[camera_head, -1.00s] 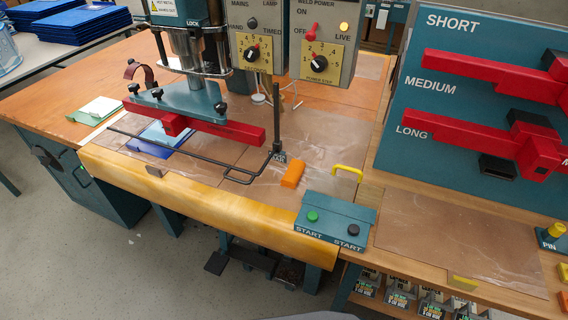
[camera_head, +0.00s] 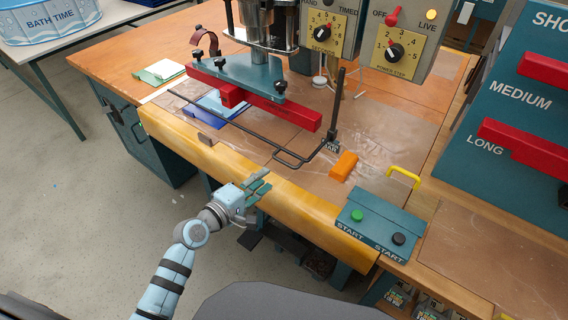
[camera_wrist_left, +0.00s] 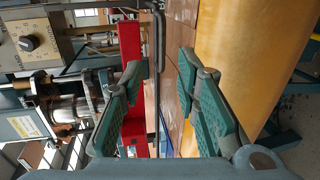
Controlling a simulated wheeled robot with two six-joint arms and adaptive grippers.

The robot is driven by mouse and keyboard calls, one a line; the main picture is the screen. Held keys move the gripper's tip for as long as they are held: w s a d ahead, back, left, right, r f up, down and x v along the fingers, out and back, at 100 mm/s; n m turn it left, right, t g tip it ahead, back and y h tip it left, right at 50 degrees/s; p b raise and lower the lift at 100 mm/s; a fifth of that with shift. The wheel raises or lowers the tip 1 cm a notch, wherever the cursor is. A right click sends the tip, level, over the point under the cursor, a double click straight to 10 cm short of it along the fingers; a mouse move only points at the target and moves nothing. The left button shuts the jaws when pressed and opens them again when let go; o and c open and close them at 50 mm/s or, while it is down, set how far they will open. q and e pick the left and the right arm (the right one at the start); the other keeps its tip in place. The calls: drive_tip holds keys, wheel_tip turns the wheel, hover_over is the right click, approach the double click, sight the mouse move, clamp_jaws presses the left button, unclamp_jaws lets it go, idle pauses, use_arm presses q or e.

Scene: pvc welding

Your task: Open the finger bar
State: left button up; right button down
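The finger bar (camera_head: 337,105) is a dark thin rod frame with an upright post at its right end. Its long rods lie low over the table in front of the red bar (camera_head: 270,108) of the welder. In the left wrist view the finger bar (camera_wrist_left: 158,40) runs lengthwise between the fingertips, beyond them. My left gripper (camera_head: 262,186) is open and empty, by the yellow front edge of the table, apart from the bar. Its two green-padded fingers also show in the left wrist view (camera_wrist_left: 164,62). My right gripper is not in view.
An orange block (camera_head: 344,166) and a yellow handle (camera_head: 404,178) sit right of the bar. The start button box (camera_head: 378,225) stands at the front edge. The control boxes (camera_head: 397,45) hang above. Floor left of the arm is clear.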

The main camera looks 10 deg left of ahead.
sight(284, 163)
use_arm(q)
drive_tip(key=b+x, duration=0.3)
drive_tip(key=x, duration=0.8)
drive_tip(key=shift+f, duration=0.15)
drive_tip(key=shift+w, duration=0.1)
clamp_jaws()
